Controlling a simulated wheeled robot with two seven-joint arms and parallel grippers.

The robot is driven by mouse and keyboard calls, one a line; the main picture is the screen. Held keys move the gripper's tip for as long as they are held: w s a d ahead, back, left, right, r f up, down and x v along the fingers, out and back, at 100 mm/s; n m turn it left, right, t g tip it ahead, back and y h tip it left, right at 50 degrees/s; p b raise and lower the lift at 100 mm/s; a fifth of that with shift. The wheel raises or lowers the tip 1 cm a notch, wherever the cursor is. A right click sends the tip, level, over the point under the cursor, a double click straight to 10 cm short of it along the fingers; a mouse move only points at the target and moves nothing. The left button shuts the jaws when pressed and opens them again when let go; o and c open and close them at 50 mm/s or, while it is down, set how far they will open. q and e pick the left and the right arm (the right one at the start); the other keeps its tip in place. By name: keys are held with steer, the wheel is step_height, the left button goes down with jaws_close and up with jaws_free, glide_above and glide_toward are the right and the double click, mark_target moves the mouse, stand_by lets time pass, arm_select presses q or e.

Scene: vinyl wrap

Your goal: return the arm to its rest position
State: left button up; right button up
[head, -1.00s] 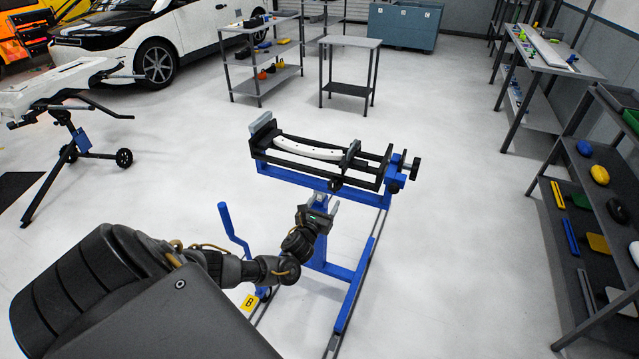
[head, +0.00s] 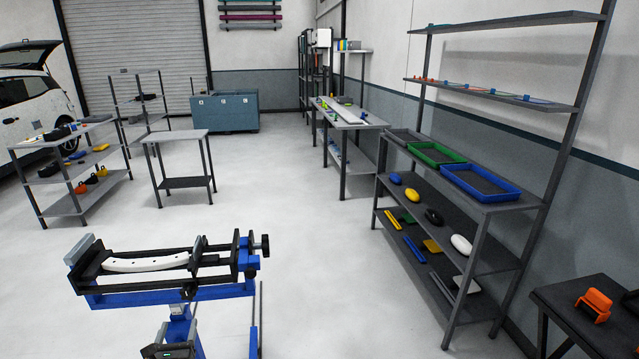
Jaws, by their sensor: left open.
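My left gripper (head: 178,335) shows only in part at the bottom edge of the head view, with its black body and small green light cut off by the frame. It is open, and I see nothing held between its fingers. It is in front of and below the blue and black clamp stand (head: 165,290). A white curved part (head: 146,262) lies in the stand's black clamp frame. Most of my left arm is below the view. My right gripper is not in view.
A grey shelf rack (head: 490,215) with trays and small coloured items stands at the right. A dark table (head: 572,310) with an orange item is at the lower right. Grey carts (head: 185,133) stand at the back left. The floor between stand and rack is clear.

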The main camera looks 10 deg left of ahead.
arm_select(q)
steer(key=s+d+f+n+g+h, duration=0.1)
steer(key=s+f+n+g, duration=0.35)
steer(key=f+n, duration=0.7)
steer(key=s+d+f+n+g+h, duration=0.1)
steer(key=s+f+n+g, duration=0.2)
steer(key=s+f+n, duration=0.85)
steer(key=s+d+f+n+g+h, duration=0.1)
steer(key=s+d+f+n+g, duration=0.15)
steer(key=s+f, duration=0.35)
steer(key=s+d+f+n+g+h, duration=0.15)
steer(key=s+d+f, duration=0.3)
steer(key=f, duration=0.45)
steer(key=s+d+f+n+g, duration=0.1)
steer(key=s+d+f, duration=0.1)
steer(key=s, duration=0.5)
steer(key=s+d+f+g+h, duration=0.1)
steer(key=s+d+f+g, duration=0.1)
steer(key=s+d, duration=0.3)
steer(key=s+d+f+n+g+b, duration=0.1)
steer(key=s+d, duration=0.3)
steer(key=s, duration=0.7)
steer(key=shift+s+d+f+n+g, duration=0.25)
steer(key=shift+f+n+g, duration=0.1)
steer(key=shift+f, duration=0.25)
steer(key=shift+h, duration=0.25)
